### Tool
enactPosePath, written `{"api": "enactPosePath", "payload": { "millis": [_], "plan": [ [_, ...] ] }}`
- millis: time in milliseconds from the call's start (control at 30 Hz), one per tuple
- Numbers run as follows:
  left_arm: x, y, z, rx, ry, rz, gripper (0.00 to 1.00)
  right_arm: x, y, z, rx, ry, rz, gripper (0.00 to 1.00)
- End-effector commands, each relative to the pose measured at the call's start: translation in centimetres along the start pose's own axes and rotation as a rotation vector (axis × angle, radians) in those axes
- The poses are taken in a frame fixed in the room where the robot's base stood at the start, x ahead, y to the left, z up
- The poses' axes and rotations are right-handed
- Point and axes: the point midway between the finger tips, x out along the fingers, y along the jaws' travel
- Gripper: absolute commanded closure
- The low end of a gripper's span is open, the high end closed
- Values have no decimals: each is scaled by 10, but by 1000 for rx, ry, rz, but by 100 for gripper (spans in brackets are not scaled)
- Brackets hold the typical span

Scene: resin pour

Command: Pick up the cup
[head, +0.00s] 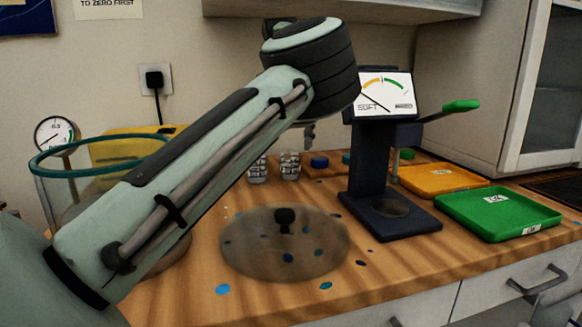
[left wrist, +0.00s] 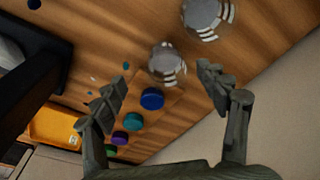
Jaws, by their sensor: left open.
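Two small clear cups with pale markings stand side by side at the back of the wooden bench, a left cup (head: 258,170) and a right cup (head: 290,167). In the left wrist view, one cup (left wrist: 167,63) shows between and just beyond my fingertips, and the other cup (left wrist: 204,16) lies farther up, past the right finger. My left gripper (left wrist: 163,79) is open with nothing between its fingers. In the head view, only a bit of the left gripper (head: 309,133) shows below my arm, above the right cup. My right gripper is not in view.
Coloured caps, including a blue one (head: 319,162), lie right of the cups. A dark press with a dial (head: 373,150) stands beyond, beside orange (head: 443,180) and green (head: 497,214) trays. A clear knobbed lid (head: 285,250) lies in front. A teal-rimmed vessel (head: 45,165) stands left.

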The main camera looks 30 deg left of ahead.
Motion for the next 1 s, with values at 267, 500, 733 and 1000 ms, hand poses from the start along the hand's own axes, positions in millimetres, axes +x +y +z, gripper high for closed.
{"api": "enactPosePath", "payload": {
  "millis": [267,500,733,1000],
  "plan": [
    [27,-5,-5,0,-1,0,26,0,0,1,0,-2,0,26],
    [60,-7,-8,0,0,-1,26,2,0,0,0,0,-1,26],
    [61,-7,-8,0,1,-2,27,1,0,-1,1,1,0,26],
    [61,-7,-8,0,1,-2,61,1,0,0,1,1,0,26]
  ]
}}
